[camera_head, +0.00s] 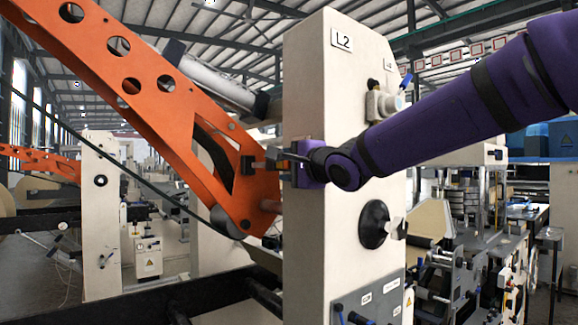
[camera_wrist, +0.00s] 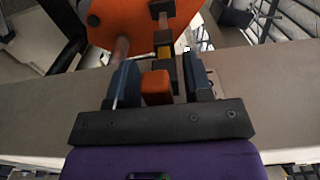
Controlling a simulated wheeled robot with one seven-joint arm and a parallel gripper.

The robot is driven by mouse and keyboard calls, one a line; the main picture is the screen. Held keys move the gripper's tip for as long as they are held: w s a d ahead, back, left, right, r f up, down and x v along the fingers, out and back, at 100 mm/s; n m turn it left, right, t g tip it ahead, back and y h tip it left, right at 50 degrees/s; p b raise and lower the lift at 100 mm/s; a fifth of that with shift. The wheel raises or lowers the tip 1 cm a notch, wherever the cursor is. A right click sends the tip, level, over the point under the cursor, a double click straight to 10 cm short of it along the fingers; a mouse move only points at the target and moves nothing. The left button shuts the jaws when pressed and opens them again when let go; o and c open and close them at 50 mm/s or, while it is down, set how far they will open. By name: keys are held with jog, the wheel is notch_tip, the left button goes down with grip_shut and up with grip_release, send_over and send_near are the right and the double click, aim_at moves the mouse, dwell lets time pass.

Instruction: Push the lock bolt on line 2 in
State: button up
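The cream post (camera_head: 335,110) with the L2 label (camera_head: 341,40) stands in the middle of the head view. My gripper (camera_head: 283,160) is at its left side, beside the big orange arm (camera_head: 150,85). In the wrist view my gripper (camera_wrist: 160,82) has its two dark fingers apart. A small orange block (camera_wrist: 156,87), seemingly the lock bolt's end, shows between them, nearer the left finger; contact cannot be told. In the head view my gripper and wrist partly hide this spot.
A black round knob (camera_head: 373,224) and a grey valve with a blue lever (camera_head: 384,103) are on the post's right face. A switch panel (camera_head: 370,300) is low on it. A metal rod (camera_wrist: 119,50) lies just beyond the left finger. Machinery fills the right side.

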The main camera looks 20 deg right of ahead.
grip_shut()
jog(key=x, duration=0.4)
jog(key=shift+w, duration=0.1)
jog(key=shift+r, duration=0.1)
jog(key=shift+o, duration=0.5)
grip_release()
jog(key=shift+w+a, duration=0.1)
jog(key=v, duration=1)
jog(key=shift+s, duration=0.4)
